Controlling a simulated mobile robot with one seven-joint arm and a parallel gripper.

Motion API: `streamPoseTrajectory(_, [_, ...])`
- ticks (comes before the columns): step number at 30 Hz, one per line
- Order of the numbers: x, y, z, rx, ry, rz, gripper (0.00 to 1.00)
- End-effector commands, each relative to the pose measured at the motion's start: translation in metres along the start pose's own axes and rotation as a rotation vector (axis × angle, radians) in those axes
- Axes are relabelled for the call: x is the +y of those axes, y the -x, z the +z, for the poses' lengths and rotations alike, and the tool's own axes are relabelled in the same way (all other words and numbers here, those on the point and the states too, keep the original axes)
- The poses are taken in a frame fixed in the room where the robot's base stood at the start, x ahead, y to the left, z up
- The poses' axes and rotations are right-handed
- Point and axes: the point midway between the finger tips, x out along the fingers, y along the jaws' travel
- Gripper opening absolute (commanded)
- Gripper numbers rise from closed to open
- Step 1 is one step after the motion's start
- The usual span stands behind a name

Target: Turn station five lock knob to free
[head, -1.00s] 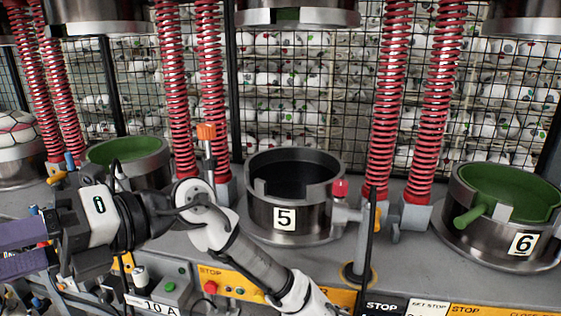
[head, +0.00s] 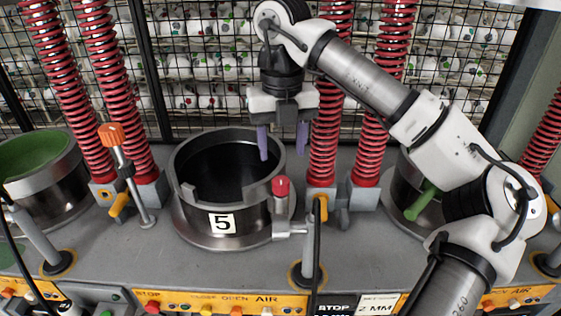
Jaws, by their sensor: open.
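Station five is a dark steel ring (head: 185,212) with a "5" label on its front and a black, empty-looking inside. A red knob (head: 281,186) sits on a metal post at the ring's right side. I cannot read its lock position. My gripper (head: 283,143) points down with its two purple fingers apart and nothing between them. It appears above the ring's back right rim, higher in the picture than the red knob, and apart from it. The exact depth between them is hard to tell.
An orange-topped rod (head: 110,134) stands left of station five. Red springs (head: 326,125) rise just right of my gripper. A yellow lever (head: 320,208) and grey post are right of the knob. A button panel (head: 215,302) runs along the front. My arm covers much of the right station.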

Motion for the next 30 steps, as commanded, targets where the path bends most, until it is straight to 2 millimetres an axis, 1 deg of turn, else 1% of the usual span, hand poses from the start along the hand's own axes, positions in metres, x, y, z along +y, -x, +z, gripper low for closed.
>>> streamPoseTrajectory(5, [0.000, -0.015, 0.000, 0.004, 0.003, 0.003, 0.52])
streamPoseTrajectory(12, [0.001, -0.048, -0.001, 0.002, 0.005, 0.003, 0.52])
streamPoseTrajectory(18, [0.001, -0.069, 0.000, 0.002, 0.004, 0.002, 0.52])
streamPoseTrajectory(22, [0.001, -0.074, 0.000, 0.000, 0.004, 0.002, 0.52])
streamPoseTrajectory(28, [0.001, -0.074, 0.000, 0.000, 0.004, 0.002, 0.52])
streamPoseTrajectory(29, [0.001, -0.074, 0.000, 0.000, 0.004, 0.002, 0.51])
streamPoseTrajectory(30, [0.001, -0.074, 0.000, 0.000, 0.004, 0.002, 0.45])
